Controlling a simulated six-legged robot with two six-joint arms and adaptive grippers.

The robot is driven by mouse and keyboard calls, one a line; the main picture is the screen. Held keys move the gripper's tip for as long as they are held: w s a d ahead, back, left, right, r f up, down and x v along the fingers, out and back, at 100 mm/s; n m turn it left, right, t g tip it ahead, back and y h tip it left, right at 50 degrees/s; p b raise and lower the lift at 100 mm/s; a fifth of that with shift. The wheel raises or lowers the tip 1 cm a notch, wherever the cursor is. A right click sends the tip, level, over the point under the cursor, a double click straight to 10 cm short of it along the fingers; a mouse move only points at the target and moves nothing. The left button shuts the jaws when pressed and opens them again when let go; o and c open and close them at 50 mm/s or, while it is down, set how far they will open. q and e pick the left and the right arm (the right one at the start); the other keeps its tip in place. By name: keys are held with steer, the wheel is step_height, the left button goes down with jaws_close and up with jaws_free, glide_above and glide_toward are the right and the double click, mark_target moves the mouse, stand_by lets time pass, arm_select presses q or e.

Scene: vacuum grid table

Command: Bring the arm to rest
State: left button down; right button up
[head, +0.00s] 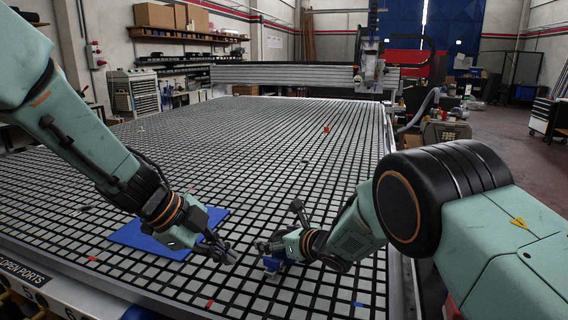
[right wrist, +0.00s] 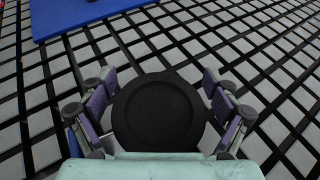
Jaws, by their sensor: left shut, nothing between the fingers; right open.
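My left gripper (head: 230,256) is shut and empty, low over the grid table (head: 290,130) just past the right edge of the blue mat (head: 168,236). My right gripper (head: 264,248) is close to its right, low over the grid, with a small gap between the two. In the right wrist view its fingers (right wrist: 158,100) are spread apart, with a round black disc between them that may be part of my gripper. The blue mat's corner (right wrist: 80,14) shows at the top left there. Both arms are stretched over the table.
Small red and blue scraps lie about the grid, such as a red one (head: 326,129) further back. A gantry beam (head: 285,74) spans the far end of the table. The grid's middle is largely clear. Open floor (head: 490,140) lies to the right.

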steer(key=v, duration=1.1)
steer(key=shift+s+d+r, duration=0.1)
steer(key=shift+s+d, duration=0.1)
steer(key=shift+s, duration=0.05)
steer(key=x, duration=1.1)
steer(key=shift+w+a, duration=0.25)
steer(key=shift+w, duration=0.05)
arm_select(q)
steer(key=x, duration=0.9)
steer(key=shift+s+d, duration=0.1)
steer(key=w, duration=0.1)
steer(key=w+d, duration=0.1)
steer(key=shift+w+d, duration=0.15)
steer(key=shift+w, duration=0.15)
steer(key=shift+w+d, duration=0.2)
steer(key=shift+w, duration=0.3)
steer(key=shift+w+a+r, duration=0.1)
steer(key=shift+w+a, duration=0.1)
